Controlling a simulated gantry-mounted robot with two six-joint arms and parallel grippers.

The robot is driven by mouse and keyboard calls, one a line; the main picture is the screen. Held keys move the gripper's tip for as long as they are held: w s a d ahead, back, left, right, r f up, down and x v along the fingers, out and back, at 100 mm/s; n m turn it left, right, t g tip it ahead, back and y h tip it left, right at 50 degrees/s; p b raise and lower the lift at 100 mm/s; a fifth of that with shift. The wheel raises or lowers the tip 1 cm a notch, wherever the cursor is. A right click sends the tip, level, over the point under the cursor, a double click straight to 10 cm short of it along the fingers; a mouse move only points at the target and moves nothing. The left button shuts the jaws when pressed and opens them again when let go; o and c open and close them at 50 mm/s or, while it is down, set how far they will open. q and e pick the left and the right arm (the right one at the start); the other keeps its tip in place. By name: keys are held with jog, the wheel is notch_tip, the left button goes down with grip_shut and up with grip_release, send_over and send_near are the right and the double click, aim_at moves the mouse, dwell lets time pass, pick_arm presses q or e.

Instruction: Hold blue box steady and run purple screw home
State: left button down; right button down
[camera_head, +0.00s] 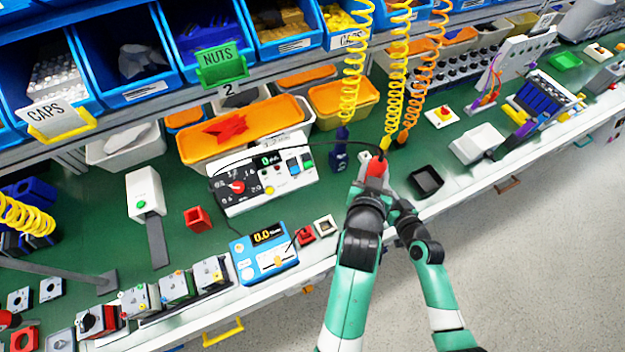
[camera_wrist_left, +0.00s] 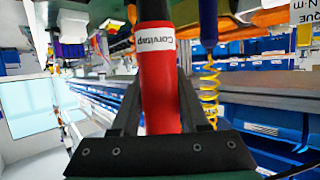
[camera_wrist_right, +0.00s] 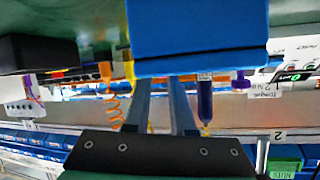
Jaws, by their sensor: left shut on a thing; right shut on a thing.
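My left gripper (camera_wrist_left: 160,105) is shut on a red driver (camera_wrist_left: 157,80) with a white label and a black upper end. In the head view the red driver (camera_head: 377,167) shows at the end of my left arm, under a yellow coil. My right gripper (camera_wrist_right: 160,84) is shut on a blue box (camera_wrist_right: 197,28), which fills the top of the right wrist view. A purple piece (camera_wrist_right: 242,82), possibly the purple screw, shows beside the box's edge; whether it is seated cannot be told. In the head view my left arm mostly hides the box and right gripper.
A dark blue driver (camera_head: 339,150) hangs on a yellow coil to the left of the red one. A black tray (camera_head: 426,181) lies to the right. A torque controller (camera_head: 262,182) and a blue meter (camera_head: 263,255) stand to the left on the green bench.

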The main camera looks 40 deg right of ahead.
jog(key=shift+s+a+f, duration=0.1)
jog(key=shift+s+f, duration=0.05)
jog(key=shift+f, duration=0.25)
pick_arm(q)
jog(key=shift+m+g, duration=0.3)
jog(key=shift+s+d+f, duration=0.35)
jog(key=shift+d+f, duration=0.05)
jog(key=shift+f, duration=0.25)
jog(key=shift+s+d+f, duration=0.4)
jog(key=shift+d+f, duration=0.05)
jog(key=shift+f, duration=0.25)
jog(key=shift+s+d+f, duration=0.35)
jog(key=shift+d+f, duration=0.05)
jog(key=shift+f, duration=0.25)
jog(key=c, duration=0.9)
grip_release()
jog(key=shift+c, duration=0.2)
grip_shut()
pick_arm(e)
jog(key=c, duration=1.3)
grip_release()
grip_shut()
